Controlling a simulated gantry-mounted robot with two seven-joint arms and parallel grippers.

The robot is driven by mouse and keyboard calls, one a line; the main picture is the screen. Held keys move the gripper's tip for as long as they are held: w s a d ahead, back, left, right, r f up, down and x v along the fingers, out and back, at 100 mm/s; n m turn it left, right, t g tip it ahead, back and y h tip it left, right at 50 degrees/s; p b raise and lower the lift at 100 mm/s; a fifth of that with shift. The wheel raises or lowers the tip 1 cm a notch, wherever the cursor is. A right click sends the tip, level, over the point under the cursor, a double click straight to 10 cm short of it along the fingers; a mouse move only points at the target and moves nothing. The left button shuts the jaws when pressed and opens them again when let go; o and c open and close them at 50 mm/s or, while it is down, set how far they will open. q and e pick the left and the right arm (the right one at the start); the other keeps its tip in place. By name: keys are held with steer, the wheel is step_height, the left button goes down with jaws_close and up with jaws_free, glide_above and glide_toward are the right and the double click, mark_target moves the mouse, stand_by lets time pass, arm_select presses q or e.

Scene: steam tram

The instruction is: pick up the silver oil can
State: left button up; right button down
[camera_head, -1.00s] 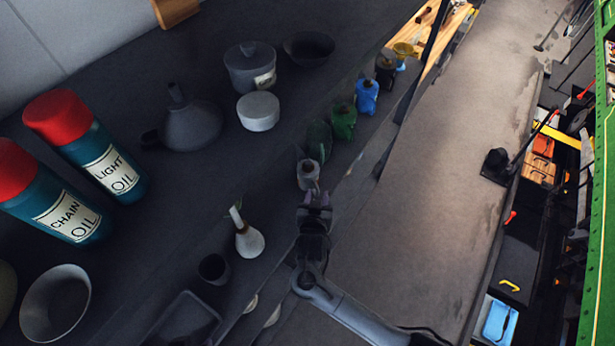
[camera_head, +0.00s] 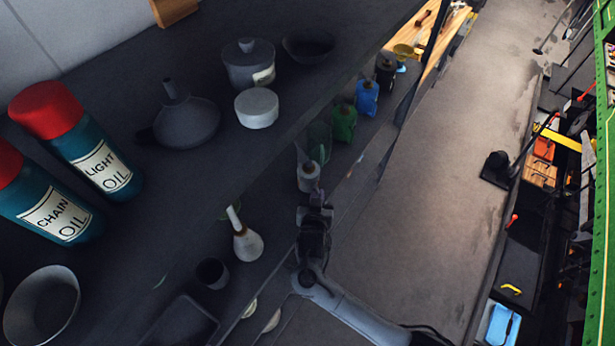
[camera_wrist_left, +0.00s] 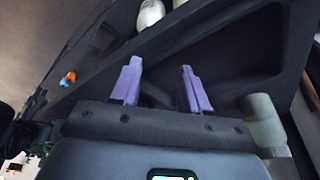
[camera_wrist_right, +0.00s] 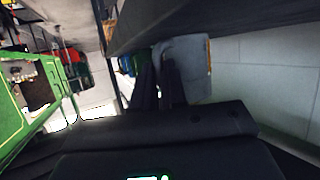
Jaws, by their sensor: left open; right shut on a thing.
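The silver oil can (camera_head: 309,178) is a small grey can at the near end of a row of coloured cans along the shelf edge, in the head view. My right gripper (camera_head: 314,200) is shut on it, its fingertips at the can's lower side. In the right wrist view my right fingers (camera_wrist_right: 160,80) stand close together in front of a grey shape (camera_wrist_right: 186,68); the contact is dark and partly hidden. My left gripper (camera_wrist_left: 160,88) is open and empty in the left wrist view, its purple fingers apart. It does not show in the head view.
Green (camera_head: 344,123), blue (camera_head: 367,98) and dark (camera_head: 385,74) cans stand beyond the silver one. A white-bodied can with a spout (camera_head: 247,245) and a dark cup (camera_head: 212,272) stand nearer.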

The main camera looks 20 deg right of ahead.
arm_select(q)
steer(key=shift+r, duration=0.2)
arm_select(e)
steer(key=shift+r, duration=0.25)
arm_select(q)
steer(key=shift+r+p, duration=0.5)
steer(key=shift+p, duration=0.2)
arm_select(e)
steer(key=shift+r, duration=0.5)
step_height(320, 180, up, 3)
steer(key=shift+s+d+r+p, duration=0.1)
steer(key=shift+s+p, duration=0.05)
steer(key=shift+p, duration=0.85)
arm_select(q)
steer(key=shift+r, duration=0.85)
arm_select(e)
steer(key=s+d+r, duration=0.4)
steer(key=s+r, duration=0.2)
steer(key=s, duration=0.4)
steer(key=shift+s+d+r, duration=0.15)
steer(key=shift+d+r, duration=0.05)
steer(key=shift+d, duration=0.15)
arm_select(q)
steer(key=shift+a, duration=0.1)
arm_select(e)
steer(key=shift+d, duration=0.1)
